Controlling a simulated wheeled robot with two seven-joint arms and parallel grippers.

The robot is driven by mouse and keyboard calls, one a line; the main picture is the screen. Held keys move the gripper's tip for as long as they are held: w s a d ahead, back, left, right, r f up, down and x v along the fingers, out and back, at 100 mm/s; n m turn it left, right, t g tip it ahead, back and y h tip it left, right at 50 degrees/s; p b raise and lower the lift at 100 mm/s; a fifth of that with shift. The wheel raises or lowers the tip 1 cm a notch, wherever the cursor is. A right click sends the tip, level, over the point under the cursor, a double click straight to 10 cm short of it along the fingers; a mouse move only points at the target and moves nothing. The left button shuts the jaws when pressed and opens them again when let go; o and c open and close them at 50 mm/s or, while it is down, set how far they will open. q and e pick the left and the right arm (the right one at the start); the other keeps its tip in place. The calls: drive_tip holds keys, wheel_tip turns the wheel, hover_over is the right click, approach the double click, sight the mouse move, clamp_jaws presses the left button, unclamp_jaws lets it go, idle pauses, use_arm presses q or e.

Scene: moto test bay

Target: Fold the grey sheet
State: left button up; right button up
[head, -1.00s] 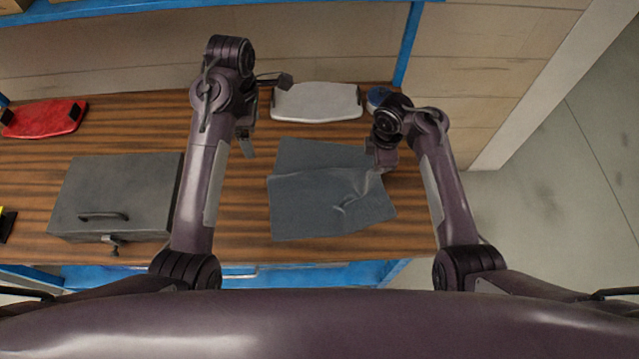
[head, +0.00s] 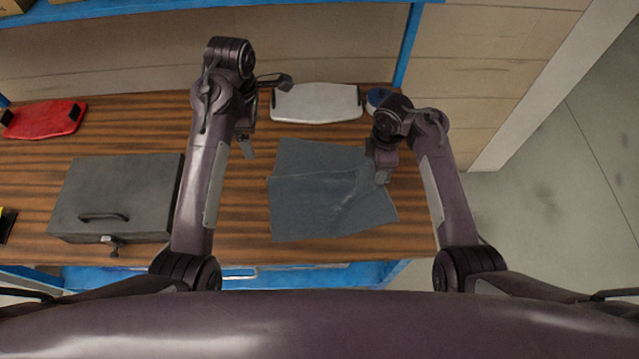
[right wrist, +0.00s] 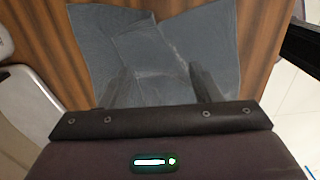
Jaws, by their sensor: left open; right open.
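The grey sheet (head: 312,208) lies on the wooden bench between my arms, partly folded. One layer lies askew over another, with a slanting edge across it. Its surface is fairly flat, with soft creases near the right side. In the right wrist view the sheet (right wrist: 185,50) spreads below my right gripper (right wrist: 161,88), whose two fingers stand apart over it with nothing clearly between them. In the head view my right gripper (head: 380,172) is at the sheet's right edge, partly hidden by its wrist. My left gripper (head: 264,115) is open and empty, left of the sheet's far corner.
A grey metal box (head: 120,190) with a handle stands at the left. A red tray-like board (head: 45,119) lies behind it. A white board (head: 316,102) lies behind the sheet, with a blue round object (head: 377,97) beside it. Bare bench (head: 245,215) shows left of the sheet.

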drive_tip(key=o, duration=0.6)
drive_tip(key=shift+r, duration=0.1)
wheel_tip(320, 180, up, 5)
drive_tip(key=p, duration=0.5)
drive_tip(key=shift+r, duration=0.2)
